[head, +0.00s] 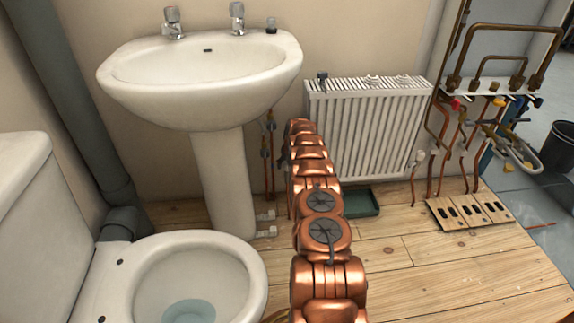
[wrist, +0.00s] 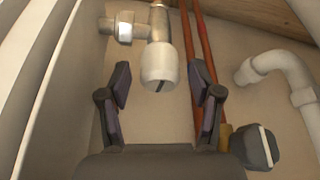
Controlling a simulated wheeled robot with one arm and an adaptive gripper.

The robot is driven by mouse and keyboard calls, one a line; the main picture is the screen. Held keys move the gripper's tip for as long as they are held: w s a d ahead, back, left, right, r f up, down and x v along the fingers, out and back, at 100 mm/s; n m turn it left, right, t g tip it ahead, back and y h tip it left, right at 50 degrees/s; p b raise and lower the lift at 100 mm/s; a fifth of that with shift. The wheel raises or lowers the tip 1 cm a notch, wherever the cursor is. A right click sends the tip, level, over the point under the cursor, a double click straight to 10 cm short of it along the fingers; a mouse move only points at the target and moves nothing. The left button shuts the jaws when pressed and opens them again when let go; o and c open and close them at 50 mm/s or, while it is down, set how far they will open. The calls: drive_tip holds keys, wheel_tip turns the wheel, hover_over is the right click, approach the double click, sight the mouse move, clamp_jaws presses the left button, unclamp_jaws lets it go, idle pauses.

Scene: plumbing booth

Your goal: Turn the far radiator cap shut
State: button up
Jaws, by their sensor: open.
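In the wrist view a white rounded cap (wrist: 159,64) with a dark slot sits on a metal valve pipe. My gripper (wrist: 160,84) is open, with one dark finger on each side of the cap. Gaps show between the cap and both fingers. In the head view the white ribbed radiator (head: 372,130) stands against the wall, with a white cap (head: 417,158) at its lower right corner. My copper-coloured arm hides its lower left corner and most or all of my gripper there.
The basin (head: 205,75) and toilet (head: 190,285) stand left. A green tray (head: 361,203) lies below the radiator.

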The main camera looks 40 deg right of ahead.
drive_tip(key=c, duration=1.1)
drive_tip(key=shift+a+f, duration=0.1)
drive_tip(key=shift+c, duration=0.2)
